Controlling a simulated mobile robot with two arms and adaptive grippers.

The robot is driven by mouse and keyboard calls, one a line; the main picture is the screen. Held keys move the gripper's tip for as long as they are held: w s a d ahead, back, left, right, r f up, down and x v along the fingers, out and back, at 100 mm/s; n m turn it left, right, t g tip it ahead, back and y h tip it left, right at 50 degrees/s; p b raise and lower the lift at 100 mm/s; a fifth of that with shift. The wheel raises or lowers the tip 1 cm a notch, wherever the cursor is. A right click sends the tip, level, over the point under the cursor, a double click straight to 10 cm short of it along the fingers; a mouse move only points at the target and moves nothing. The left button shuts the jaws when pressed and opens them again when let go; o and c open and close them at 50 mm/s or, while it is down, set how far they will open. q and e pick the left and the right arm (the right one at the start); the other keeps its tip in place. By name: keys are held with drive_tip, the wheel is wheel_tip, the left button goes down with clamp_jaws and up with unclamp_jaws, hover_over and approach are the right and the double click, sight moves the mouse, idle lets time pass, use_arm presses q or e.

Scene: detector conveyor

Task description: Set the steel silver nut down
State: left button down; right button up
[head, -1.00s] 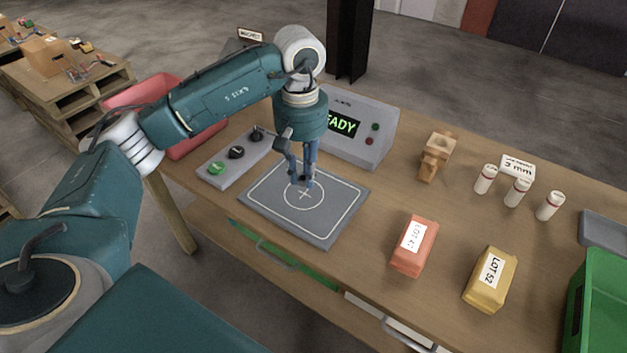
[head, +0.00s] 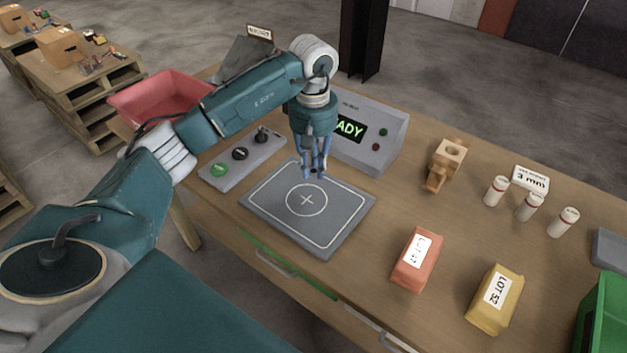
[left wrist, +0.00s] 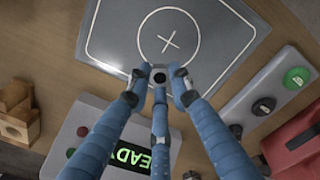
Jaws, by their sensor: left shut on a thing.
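My left gripper (head: 315,172) hangs fingers down over the back part of the grey pad (head: 270,205), behind the white circle and cross. In the left wrist view the three blue fingers of this gripper (left wrist: 158,82) are closed around a small steel nut (left wrist: 147,71) with a dark hole. The pad (left wrist: 110,35) with its circle and cross lies beyond the nut there. The nut's height above the pad is hard to tell. In the head view the fingers largely hide the nut. My right gripper is not in view.
Behind the pad stands a grey box with a green lit display (head: 390,130). A button panel (head: 225,172) is to the left, and a red bin (head: 150,95) beyond it. A wooden block (head: 447,155), orange (head: 410,275) and yellow (head: 485,310) lot packs, and white cylinders are right.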

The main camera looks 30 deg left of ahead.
sight(314, 192)
use_arm(q)
drive_tip(key=shift+f, duration=0.85)
wheel_tip(314, 192, down, 4)
drive_tip(key=shift+f+p, duration=0.25)
drive_tip(key=shift+p, duration=0.35)
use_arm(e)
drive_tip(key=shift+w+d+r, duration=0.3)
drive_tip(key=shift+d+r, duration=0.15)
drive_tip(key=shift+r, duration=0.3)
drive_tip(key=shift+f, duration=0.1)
use_arm(q)
drive_tip(key=c, duration=1.6)
unclamp_jaws()
drive_tip(key=shift+f, duration=0.1)
drive_tip(key=shift+o, duration=0.2)
